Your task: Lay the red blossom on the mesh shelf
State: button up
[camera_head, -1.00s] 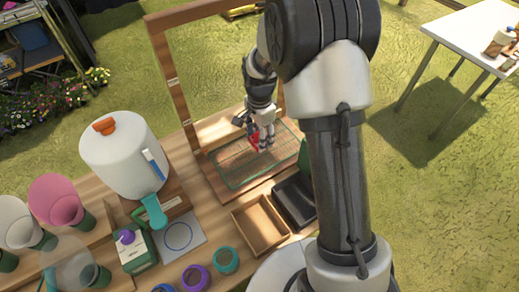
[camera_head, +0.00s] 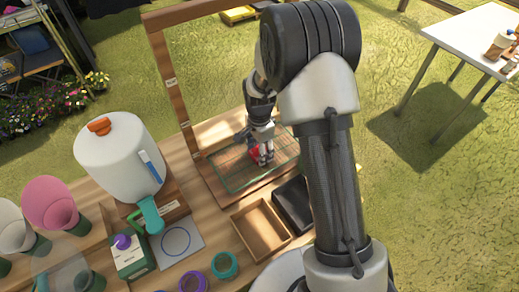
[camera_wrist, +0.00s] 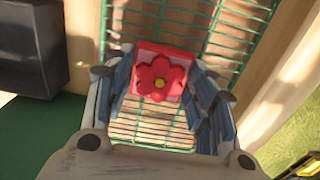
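A wooden frame (camera_head: 173,90) rises around the shelf's back and left. A wooden tray (camera_head: 245,241) and a black tray (camera_head: 290,203) stand in front of it. A white dispenser (camera_head: 115,160) stands left. The rest of the mesh looks clear.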

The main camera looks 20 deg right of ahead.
jog(key=o, duration=0.3)
jog(key=shift+o, duration=0.2)
jog(key=s+r+n+t+p, duration=0.1)
jog(key=s+r+n+p, duration=0.1)
jog(key=r, duration=0.9)
jog(key=s+r+n+p, duration=0.1)
jog(key=s+r+p, duration=0.15)
jog(key=r, duration=0.85)
jog(key=s+r+n+t, duration=0.1)
jog(key=s+r+n, duration=0.3)
jog(key=s, duration=0.7)
jog(key=s+r+n+t, duration=0.2)
jog(key=s+r+n, duration=0.3)
jog(key=s, duration=0.7)
jog(key=shift+r+n+t+b, duration=0.2)
jog(key=shift+n+t+b, duration=0.15)
jog(key=shift+n, duration=0.85)
